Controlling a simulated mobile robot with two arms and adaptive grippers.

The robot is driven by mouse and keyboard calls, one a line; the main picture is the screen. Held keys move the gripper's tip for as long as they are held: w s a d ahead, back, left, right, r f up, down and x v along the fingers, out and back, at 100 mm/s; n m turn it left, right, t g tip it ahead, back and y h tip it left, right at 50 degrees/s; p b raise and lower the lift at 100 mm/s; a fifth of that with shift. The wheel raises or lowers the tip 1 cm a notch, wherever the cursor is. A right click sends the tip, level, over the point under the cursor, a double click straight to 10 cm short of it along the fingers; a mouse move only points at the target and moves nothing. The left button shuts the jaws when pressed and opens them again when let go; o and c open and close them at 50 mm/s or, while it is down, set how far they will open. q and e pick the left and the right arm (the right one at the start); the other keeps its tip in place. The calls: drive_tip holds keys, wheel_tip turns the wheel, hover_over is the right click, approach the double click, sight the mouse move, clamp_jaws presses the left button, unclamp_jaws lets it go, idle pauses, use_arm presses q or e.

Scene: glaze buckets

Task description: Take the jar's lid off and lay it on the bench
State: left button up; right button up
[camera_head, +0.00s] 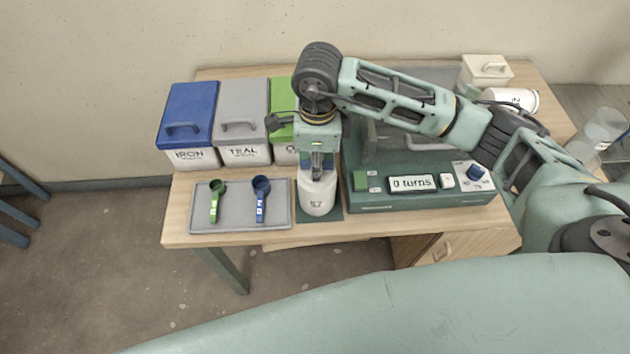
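A white jar (317,196) with a dark printed label stands upright on a small dark green mat (331,215) near the bench's front edge. My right gripper (317,174) comes down from above onto the jar's top, fingers pointing down. The fingers and wrist cover the top, so I cannot make out the lid or whether the fingers are closed on it. The wooden bench (185,222) carries everything. My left gripper is not in view.
Left of the jar, a grey tray (237,221) holds a green scoop (214,203) and a blue scoop (261,200). Blue (188,115), grey (241,115) and green bins (283,100) stand behind. A green machine (365,204) reading "0 turns" stands close on the right.

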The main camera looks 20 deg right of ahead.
drive_tip(key=shift+s+f+n+b, duration=0.15)
drive_tip(key=shift+f+n+b, duration=0.05)
drive_tip(key=shift+n+b, duration=0.6)
drive_tip(key=shift+s+f+n+b, duration=0.1)
drive_tip(key=shift+f+n+b, duration=0.1)
drive_tip(key=shift+n+b, duration=0.6)
drive_tip(key=shift+r+n, duration=0.1)
drive_tip(key=shift+n, duration=0.2)
drive_tip(key=shift+d+n+b, duration=0.1)
drive_tip(key=shift+n+b, duration=0.8)
drive_tip(key=shift+b, duration=0.05)
drive_tip(key=shift+n+b, duration=0.85)
drive_tip(key=shift+n, duration=0.35)
